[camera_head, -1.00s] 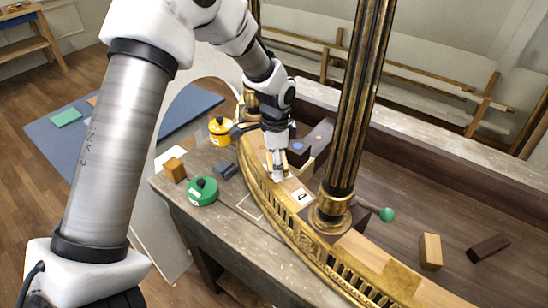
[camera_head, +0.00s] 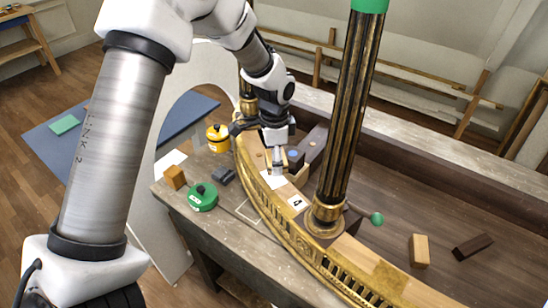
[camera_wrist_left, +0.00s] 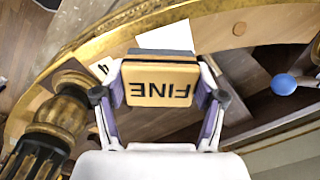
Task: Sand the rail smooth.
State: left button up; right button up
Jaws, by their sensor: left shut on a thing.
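The curved rail (camera_head: 367,262) has a pale wood top and a gilt carved outer face, and runs from the back centre to the lower right. My left gripper (camera_head: 276,158) is over its far part, behind the gilt column. In the left wrist view this gripper (camera_wrist_left: 162,90) is shut on a tan block marked FINE (camera_wrist_left: 162,83), with a dark grey layer along its far edge. A white patch (camera_head: 272,180) lies on the rail beside it and a card marked 4 (camera_head: 297,203) nearer the column. I cannot tell whether the block touches the rail. My right gripper is out of view.
The fluted column (camera_head: 343,130) stands up through the rail, with a green cap. A green round tin (camera_head: 203,197), a yellow pot (camera_head: 218,138), an orange-brown block (camera_head: 175,177) and a dark grey block (camera_head: 222,176) stand left of the rail. A tan block (camera_head: 419,250) lies right.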

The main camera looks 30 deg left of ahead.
pick_arm(q)
jog(key=shift+a+r+p, duration=0.1)
jog(key=shift+r+p, duration=0.35)
jog(key=shift+r, duration=0.2)
jog(key=shift+r+p, duration=0.45)
jog(key=shift+r, duration=0.1)
